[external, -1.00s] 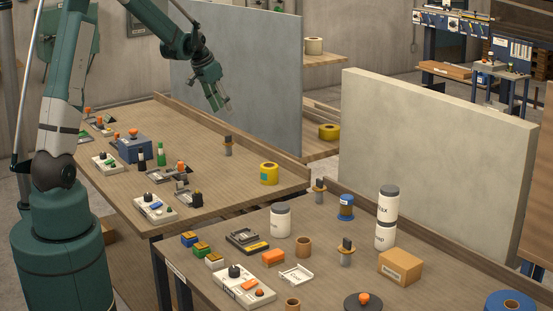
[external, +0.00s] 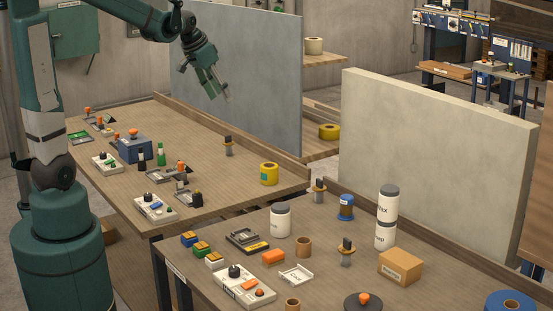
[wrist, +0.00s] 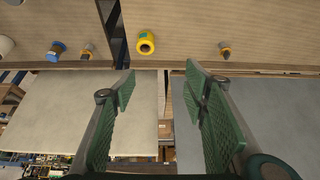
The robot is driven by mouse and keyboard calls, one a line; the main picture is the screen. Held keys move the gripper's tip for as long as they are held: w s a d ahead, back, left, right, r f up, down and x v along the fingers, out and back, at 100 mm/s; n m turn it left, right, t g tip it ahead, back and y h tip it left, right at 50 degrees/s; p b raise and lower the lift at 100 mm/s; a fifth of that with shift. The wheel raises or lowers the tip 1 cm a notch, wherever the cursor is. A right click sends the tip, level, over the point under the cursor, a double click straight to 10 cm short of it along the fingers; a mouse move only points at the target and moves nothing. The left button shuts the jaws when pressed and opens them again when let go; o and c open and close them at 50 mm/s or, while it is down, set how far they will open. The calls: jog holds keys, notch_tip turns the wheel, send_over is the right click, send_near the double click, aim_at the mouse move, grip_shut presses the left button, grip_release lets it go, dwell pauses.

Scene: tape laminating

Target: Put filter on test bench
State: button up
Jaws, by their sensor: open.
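My gripper (external: 222,92) hangs open and empty in the air above the back of the left table (external: 220,187), in front of the grey panel. In the wrist view its two fingers (wrist: 160,82) are spread, with nothing between them. I cannot tell which object is the filter, or which table is the test bench. Small dark-topped posts stand on the left table (external: 228,146) and on the right table (external: 346,252). A yellow roll (external: 269,173) stands at the left table's right end; it also shows in the wrist view (wrist: 146,42).
A grey panel (external: 250,80) and a pale panel (external: 440,155) stand behind the tables. The left table holds a blue box (external: 134,150) and control boxes. The right table (external: 215,290) is crowded with white jars (external: 280,222), a cardboard box (external: 400,267) and a blue roll (external: 510,303).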

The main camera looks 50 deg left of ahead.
jog(key=s+d+t, duration=0.1)
jog(key=s+d, duration=0.7)
jog(key=s, duration=0.4)
jog(key=s+d+f, duration=0.1)
jog(key=s+d, duration=0.8)
jog(key=s, duration=0.4)
jog(key=shift+d+f+t, duration=0.15)
jog(key=shift+t, duration=0.25)
